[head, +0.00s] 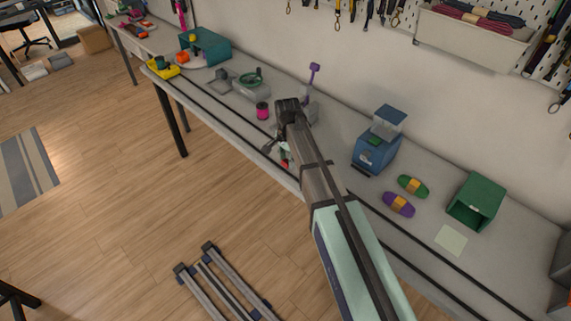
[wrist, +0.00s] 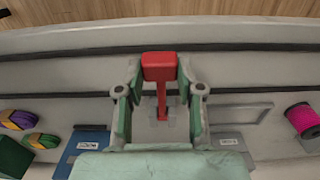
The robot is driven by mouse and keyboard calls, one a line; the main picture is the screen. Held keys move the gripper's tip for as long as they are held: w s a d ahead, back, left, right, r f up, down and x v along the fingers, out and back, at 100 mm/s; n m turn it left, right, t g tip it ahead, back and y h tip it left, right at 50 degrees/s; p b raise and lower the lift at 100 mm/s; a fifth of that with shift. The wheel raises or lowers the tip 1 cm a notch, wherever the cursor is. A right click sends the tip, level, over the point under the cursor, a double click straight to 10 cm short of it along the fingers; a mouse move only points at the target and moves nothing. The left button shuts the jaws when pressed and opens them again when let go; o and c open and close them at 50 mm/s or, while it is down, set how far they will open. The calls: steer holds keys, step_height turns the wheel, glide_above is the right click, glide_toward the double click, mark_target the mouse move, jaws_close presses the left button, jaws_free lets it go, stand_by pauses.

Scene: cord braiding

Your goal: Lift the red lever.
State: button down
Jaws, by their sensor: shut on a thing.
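The red lever (wrist: 161,68) stands in the middle of the wrist view, with a block-shaped red handle on a thin red stem. The stem runs down to a grey base (wrist: 150,128) on the bench. My gripper (wrist: 160,78) has one finger on each side of the handle and is shut on it. In the head view, my gripper (head: 280,151) is low over the front part of the bench. Only a small red patch of the lever (head: 284,164) shows there; my arm and gripper hide most of it.
A pink spool (head: 262,111) and a purple lever (head: 313,74) stand left of and behind my arm. Right of it are a blue machine (head: 372,155), green and purple cord bundles (head: 412,190) and a green bin (head: 480,190). Dark rails run along the bench front.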

steer(key=w+d+r, duration=0.2)
steer(key=r, duration=0.1)
steer(key=w+d+r, duration=0.1)
steer(key=r, duration=0.1)
steer(key=shift+w+d+r, duration=0.1)
steer(key=shift+w+r, duration=0.15)
steer(key=shift+w, duration=0.15)
steer(key=w+d+r+b, duration=0.1)
steer(key=w+d+r, duration=0.1)
steer(key=w+d, duration=0.5)
steer(key=shift+w+r, duration=0.1)
stand_by(0.4)
steer(key=c, duration=0.7)
jaws_free()
